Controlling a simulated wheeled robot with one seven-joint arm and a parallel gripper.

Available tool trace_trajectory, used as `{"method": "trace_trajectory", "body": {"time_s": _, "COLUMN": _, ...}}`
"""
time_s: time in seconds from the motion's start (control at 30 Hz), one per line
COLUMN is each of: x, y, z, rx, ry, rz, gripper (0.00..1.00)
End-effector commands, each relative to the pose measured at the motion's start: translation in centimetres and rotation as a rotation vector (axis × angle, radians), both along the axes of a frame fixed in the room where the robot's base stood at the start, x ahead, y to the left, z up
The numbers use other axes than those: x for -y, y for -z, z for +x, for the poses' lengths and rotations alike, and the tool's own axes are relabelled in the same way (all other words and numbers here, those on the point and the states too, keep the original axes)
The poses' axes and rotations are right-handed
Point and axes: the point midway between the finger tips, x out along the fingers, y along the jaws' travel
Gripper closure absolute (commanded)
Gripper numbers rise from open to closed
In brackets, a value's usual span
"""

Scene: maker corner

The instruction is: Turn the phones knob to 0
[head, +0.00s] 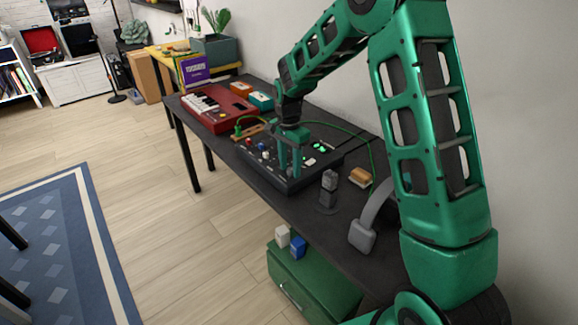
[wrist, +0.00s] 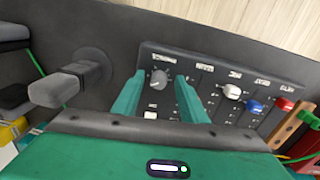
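The dark mixer (head: 318,168) stands on the long black table, and its knob panel (wrist: 217,78) shows in the wrist view. A grey round knob (wrist: 160,79) with a pale mark sits at the panel's left end, below a small label that I cannot read surely. White (wrist: 232,91), blue (wrist: 254,106) and red (wrist: 284,104) knobs lie to its right. My gripper (head: 290,172) points down over the mixer. In the wrist view my gripper (wrist: 159,76) is open, its green fingers on either side of the grey knob with gaps showing. The knob's exact reading is too small to tell.
A grey microphone-like object (head: 329,186) stands near the mixer's front right; grey headphones (head: 363,235) and an orange block (head: 360,177) lie nearby. A red keyboard (head: 219,108) is farther left. A green cable (head: 350,133) runs behind the mixer.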

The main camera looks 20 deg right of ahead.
Motion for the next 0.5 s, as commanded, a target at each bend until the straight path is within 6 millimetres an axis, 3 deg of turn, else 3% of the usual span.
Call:
{"method": "trace_trajectory", "body": {"time_s": 0.07, "x": 0.01, "y": -0.01, "z": 0.0, "rx": 0.0, "ry": 0.0, "rz": 0.0, "gripper": 0.61}}
{"method": "trace_trajectory", "body": {"time_s": 0.23, "x": 0.01, "y": -0.03, "z": 0.01, "rx": 0.0, "ry": 0.0, "rz": 0.0, "gripper": 1.0}}
{"method": "trace_trajectory", "body": {"time_s": 0.5, "x": -0.01, "y": -0.06, "z": 0.05, "rx": 0.001, "ry": -0.014, "rz": 0.0, "gripper": 1.0}}
